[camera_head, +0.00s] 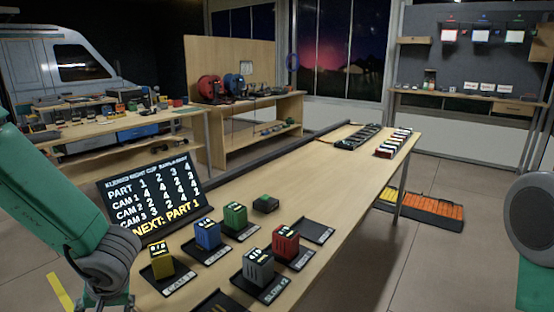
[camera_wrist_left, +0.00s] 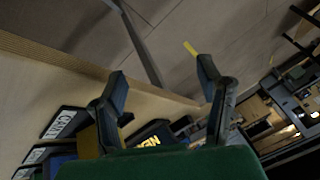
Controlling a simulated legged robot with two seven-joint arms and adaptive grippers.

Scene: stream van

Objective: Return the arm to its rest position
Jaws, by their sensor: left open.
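My left arm (camera_head: 62,195) comes in from the left in the head view, green with a grey wrist. My left gripper (camera_head: 107,299) hangs at the lower left, by the table's near left end, beside the yellow cube (camera_head: 157,261). In the left wrist view its two dark fingers (camera_wrist_left: 162,76) are spread apart with nothing between them. Behind them are the table edge and floor. Part of my right arm (camera_head: 533,215) shows at the right edge; its gripper is out of view.
The long table (camera_head: 325,190) holds blue (camera_head: 208,234), green (camera_head: 235,217), red (camera_head: 285,243) and grey (camera_head: 258,266) cubes on black trays. A black screen (camera_head: 150,203) stands behind the yellow cube. The table's middle is clear.

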